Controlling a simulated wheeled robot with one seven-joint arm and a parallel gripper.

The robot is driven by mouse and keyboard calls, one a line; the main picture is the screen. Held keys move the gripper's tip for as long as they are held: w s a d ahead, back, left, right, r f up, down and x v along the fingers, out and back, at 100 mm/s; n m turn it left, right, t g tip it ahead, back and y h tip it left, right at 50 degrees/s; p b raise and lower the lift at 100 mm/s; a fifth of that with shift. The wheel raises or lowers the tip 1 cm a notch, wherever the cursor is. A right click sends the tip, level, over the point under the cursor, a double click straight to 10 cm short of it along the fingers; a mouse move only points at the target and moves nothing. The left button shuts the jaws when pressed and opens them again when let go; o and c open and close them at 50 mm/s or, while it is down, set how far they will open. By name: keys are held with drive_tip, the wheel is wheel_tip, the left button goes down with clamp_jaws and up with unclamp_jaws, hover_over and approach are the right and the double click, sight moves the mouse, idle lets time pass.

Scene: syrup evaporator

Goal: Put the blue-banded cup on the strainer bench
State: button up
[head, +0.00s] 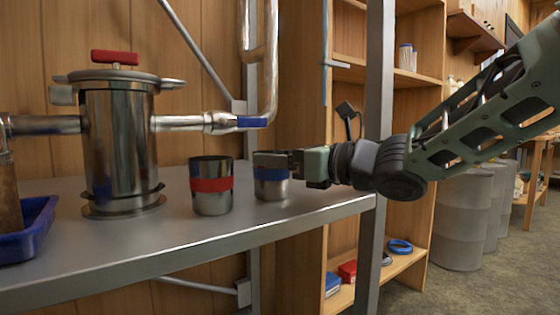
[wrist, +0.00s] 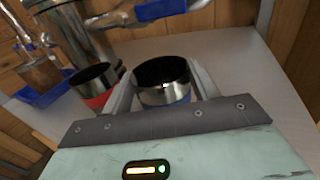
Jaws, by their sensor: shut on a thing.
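The blue-banded cup (head: 271,176) is a metal cup at the right part of the metal bench (head: 130,245), which carries the strainer pot (head: 118,145) with its red handle. My gripper (head: 292,166) reaches in from the right and is shut on the cup. In the wrist view the blue-banded cup (wrist: 162,80) stands between the two fingers, its open mouth facing up. The cup is upright, and its base appears to be at the bench top; I cannot tell whether it touches. A red-banded cup (head: 212,186) stands just left of it, apart from it.
A blue tray (head: 30,232) lies at the bench's left end. A pipe with a blue handle (head: 252,122) hangs above the cups. A metal post (head: 374,130) stands at the bench's right corner. Wooden shelves (head: 345,75) and grey drums (head: 463,220) are behind.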

drive_tip(key=o, duration=1)
drive_tip(key=p+v, duration=0.1)
drive_tip(key=v, duration=1.1)
